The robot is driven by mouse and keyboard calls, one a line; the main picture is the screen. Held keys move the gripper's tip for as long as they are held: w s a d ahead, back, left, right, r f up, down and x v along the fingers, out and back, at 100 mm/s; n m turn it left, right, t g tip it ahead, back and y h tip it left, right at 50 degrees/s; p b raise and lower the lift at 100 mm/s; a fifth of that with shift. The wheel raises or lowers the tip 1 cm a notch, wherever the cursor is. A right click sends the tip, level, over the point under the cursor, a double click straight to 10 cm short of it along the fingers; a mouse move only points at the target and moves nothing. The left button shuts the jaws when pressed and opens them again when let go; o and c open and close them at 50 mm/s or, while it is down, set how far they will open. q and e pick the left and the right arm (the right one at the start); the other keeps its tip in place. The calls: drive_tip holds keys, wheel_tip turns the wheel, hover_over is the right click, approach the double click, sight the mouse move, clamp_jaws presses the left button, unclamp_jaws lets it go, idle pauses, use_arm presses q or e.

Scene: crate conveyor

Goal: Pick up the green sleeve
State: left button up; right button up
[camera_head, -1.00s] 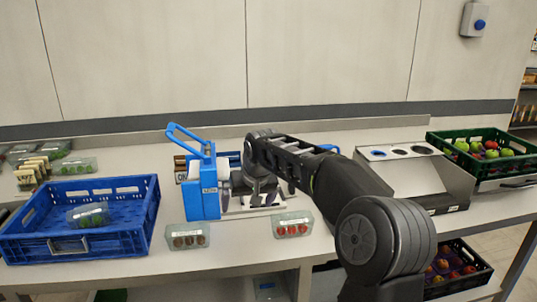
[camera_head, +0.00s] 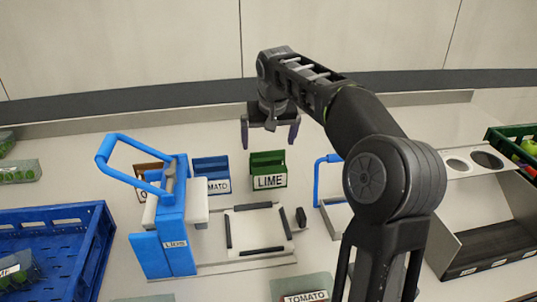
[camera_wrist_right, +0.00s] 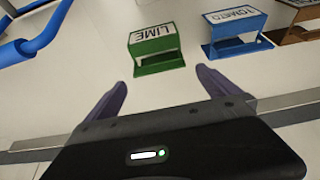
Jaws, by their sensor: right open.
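The green sleeve (camera_head: 268,169), marked LIME, stands on the counter behind the blue sealing machine. It also shows in the right wrist view (camera_wrist_right: 155,50), upside down and just beyond the fingertips. My right gripper (camera_head: 270,135) is open and empty, with its fingers pointing down, above and behind the sleeve. In the right wrist view its two fingers (camera_wrist_right: 163,88) are spread either side of the sleeve's near edge, apart from it. My left gripper is not in view.
A blue sleeve (camera_head: 211,175) marked TOMATO and a brown sleeve (camera_head: 150,184) stand left of the green one. The blue sealing machine (camera_head: 175,240) is in front. A blue crate (camera_head: 98,225) is at left, and a sloped metal stand (camera_head: 490,205) is at right.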

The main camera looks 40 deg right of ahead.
sight(268, 154)
drive_tip(key=shift+s+a+r, duration=0.1)
drive_tip(key=shift+r, duration=0.05)
drive_tip(key=shift+x, duration=1.4)
drive_tip(key=x, duration=0.5)
drive_tip(key=shift+p, duration=0.3)
drive_tip(key=shift+c, duration=0.2)
drive_tip(key=c, duration=1)
